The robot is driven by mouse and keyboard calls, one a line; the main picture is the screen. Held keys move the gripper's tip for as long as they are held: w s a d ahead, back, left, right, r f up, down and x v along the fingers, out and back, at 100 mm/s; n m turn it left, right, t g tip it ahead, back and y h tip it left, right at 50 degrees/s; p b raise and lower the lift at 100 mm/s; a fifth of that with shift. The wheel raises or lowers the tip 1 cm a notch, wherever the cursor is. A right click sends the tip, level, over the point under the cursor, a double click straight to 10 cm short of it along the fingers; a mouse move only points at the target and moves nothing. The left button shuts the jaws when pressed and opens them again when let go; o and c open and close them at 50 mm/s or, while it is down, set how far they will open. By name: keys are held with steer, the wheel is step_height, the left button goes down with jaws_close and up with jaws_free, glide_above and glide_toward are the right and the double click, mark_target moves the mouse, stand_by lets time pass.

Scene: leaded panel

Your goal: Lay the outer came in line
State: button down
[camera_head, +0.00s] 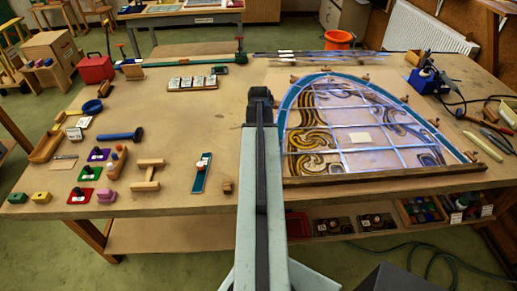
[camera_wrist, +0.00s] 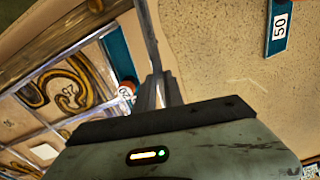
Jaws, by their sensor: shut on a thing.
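My gripper (camera_wrist: 158,92) points away from the wrist camera, its fingers shut on a thin dark grey strip (camera_wrist: 147,30), seemingly the came. The strip runs up out of the wrist view, clear of the panel's glass in that picture. In the head view my arm hides most of the gripper and the strip. The leaded panel (camera_head: 365,137) lies right of my arm, with a teal curved border (camera_head: 283,112) around swirled amber and pale glass. The border also shows in the wrist view (camera_wrist: 119,55), left of the strip, beside a white and orange tag (camera_wrist: 127,90).
A teal piece (camera_head: 203,177) lies left of my arm. Left on the table are a blue hammer (camera_head: 120,136), wooden blocks (camera_head: 148,175) and coloured knobs. Pegs ring the panel; a dark wooden bar (camera_head: 385,174) borders its front. An orange bucket (camera_head: 339,40) stands behind.

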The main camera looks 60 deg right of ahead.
steer(key=shift+f+b, duration=2.65)
steer(key=shift+f, duration=0.15)
steer(key=shift+f, duration=0.15)
steer(key=c, duration=1)
jaws_free()
steer(key=shift+c, duration=0.2)
steer(key=o, duration=0.6)
steer(key=shift+c, duration=0.2)
step_height(320, 180, up, 8)
steer(key=p, duration=0.7)
steer(key=shift+p, duration=0.4)
